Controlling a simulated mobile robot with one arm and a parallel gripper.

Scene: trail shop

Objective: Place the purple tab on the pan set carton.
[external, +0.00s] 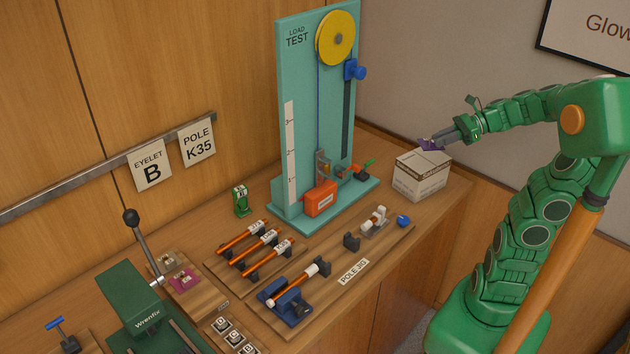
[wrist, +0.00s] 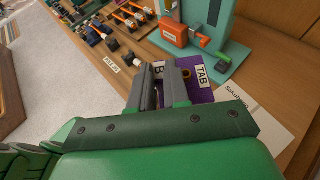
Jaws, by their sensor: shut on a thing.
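The purple tab (external: 428,145) is in my gripper (external: 440,141), at the far right end of the bench. In the wrist view the tab (wrist: 205,94) shows a white label reading TAB and a round eyelet, and the fingers (wrist: 162,88) are shut on its near side. The pan set carton (external: 420,182) is a white and tan box standing on the bench, just under the tab. The carton's pale top (wrist: 262,120) shows at the right in the wrist view. I cannot tell whether the tab touches the carton.
A teal load test stand (external: 299,130) with a yellow wheel stands left of the carton. An orange block (external: 320,199) is at its foot. A pole jig board (external: 335,300) and a green press (external: 140,307) are nearer. The bench's front edge is close to the carton.

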